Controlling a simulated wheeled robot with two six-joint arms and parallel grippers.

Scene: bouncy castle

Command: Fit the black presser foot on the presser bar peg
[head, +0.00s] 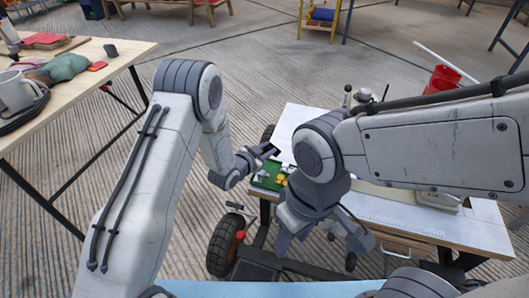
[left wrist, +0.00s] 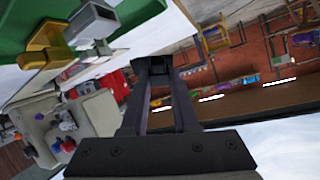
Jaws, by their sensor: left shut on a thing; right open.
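My left gripper (head: 272,151) is at the end of the left arm, above the green tray (head: 268,178) on the white table. In the left wrist view its fingers (left wrist: 158,72) close on a small dark piece (left wrist: 160,63), which appears to be the black presser foot. Its shape is mostly hidden by the fingers. A gold foot (left wrist: 45,48) and a silver-grey foot (left wrist: 93,22) are on the green tray, to the left of the fingers. My right gripper (head: 322,240) is open and empty, low before the table's front edge. The presser bar peg cannot be made out.
The white table (head: 400,216) carries a beige machine base (head: 440,201), largely behind my right arm. A red bucket (head: 443,78) stands behind. A wooden table (head: 90,75) with a mug (head: 17,92) and cloths is at the left. A wheel (head: 222,246) stands by the white table.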

